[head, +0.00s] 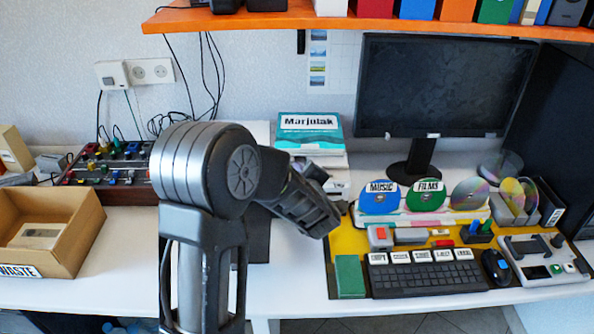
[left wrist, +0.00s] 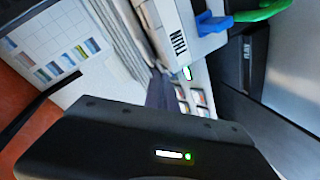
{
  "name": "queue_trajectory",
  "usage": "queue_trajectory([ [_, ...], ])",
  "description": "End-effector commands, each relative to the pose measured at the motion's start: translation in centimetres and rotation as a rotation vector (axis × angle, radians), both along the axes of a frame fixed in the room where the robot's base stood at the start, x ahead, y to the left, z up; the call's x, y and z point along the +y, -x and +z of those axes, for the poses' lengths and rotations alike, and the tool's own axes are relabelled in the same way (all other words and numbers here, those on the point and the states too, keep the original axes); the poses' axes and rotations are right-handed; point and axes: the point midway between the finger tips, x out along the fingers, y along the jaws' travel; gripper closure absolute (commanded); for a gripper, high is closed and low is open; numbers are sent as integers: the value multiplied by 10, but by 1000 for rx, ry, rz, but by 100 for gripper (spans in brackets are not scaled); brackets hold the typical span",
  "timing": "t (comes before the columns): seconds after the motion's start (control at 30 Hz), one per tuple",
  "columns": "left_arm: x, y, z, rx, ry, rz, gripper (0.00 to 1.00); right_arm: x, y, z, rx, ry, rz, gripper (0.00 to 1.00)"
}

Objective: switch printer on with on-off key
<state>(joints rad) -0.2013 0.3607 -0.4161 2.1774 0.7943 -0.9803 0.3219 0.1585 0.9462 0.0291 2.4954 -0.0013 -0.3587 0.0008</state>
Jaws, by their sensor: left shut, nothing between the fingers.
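My left gripper (head: 328,222) reaches in from the left, in front of a white stack (head: 325,161), tilted down to the right. Its fingers are shut and empty. In the left wrist view the dark gripper body fills the bottom, and the fingers (left wrist: 162,90) point up beside a white boxy thing (left wrist: 183,35) with dark lettering. I cannot tell for sure which thing is the printer. The on-off key cannot be made out. The area behind the gripper is hidden, and I cannot tell whether the fingers touch anything.
A keyboard (head: 428,279) with white labels and a mouse (head: 495,266) lie on a yellow mat. A green block (head: 349,276) is near the gripper. Disc holders and a monitor (head: 444,87) stand behind. A cardboard box (head: 88,237) is at left. An orange shelf (head: 240,20) hangs above.

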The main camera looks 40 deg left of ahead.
Motion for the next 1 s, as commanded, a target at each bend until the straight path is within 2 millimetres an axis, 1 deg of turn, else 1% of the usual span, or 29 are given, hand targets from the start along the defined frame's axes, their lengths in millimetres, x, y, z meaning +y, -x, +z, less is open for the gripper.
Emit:
queue_trajectory([
  [0.1,-2,2,7,1,1,0,100,0,0,6,0,0,0,100],
  [0.3,-5,6,15,1,1,0,100,0,0,13,0,0,0,100],
  [0.63,-5,7,15,0,0,0,100,0,0,12,0,0,0,100],
  [0.73,-6,7,17,0,0,0,100,0,0,15,0,0,0,100],
  [0.87,-8,11,27,0,0,0,100,0,0,23,0,0,0,100],
  [1.0,-12,16,42,0,1,-1,100,0,0,36,0,0,0,100],
])
